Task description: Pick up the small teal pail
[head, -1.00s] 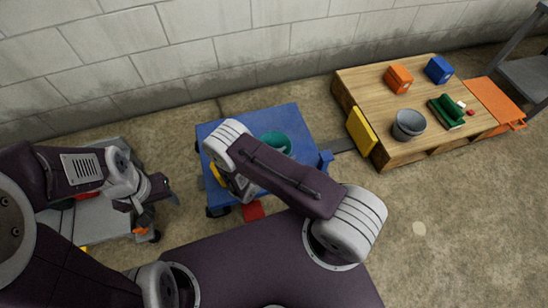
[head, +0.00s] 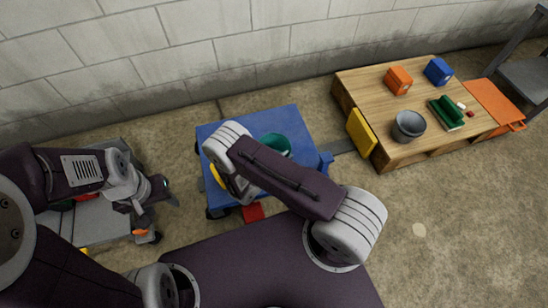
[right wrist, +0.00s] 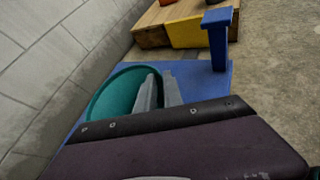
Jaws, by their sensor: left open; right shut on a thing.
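The small teal pail (head: 278,145) is over the blue cart top, partly hidden behind my right arm in the head view. In the right wrist view the pail (right wrist: 112,103) shows large, its round mouth facing up. I cannot tell whether the pail is clear of the cart. My left gripper (head: 170,192) is open and empty beside the grey cart at the left.
The blue cart (head: 230,125) stands near the block wall. A wooden pallet table (head: 370,95) to the right holds a grey pail (head: 408,125), an orange box (head: 398,80), a blue box (head: 438,70) and a green holder (head: 447,113). A grey cart (head: 100,225) stands left.

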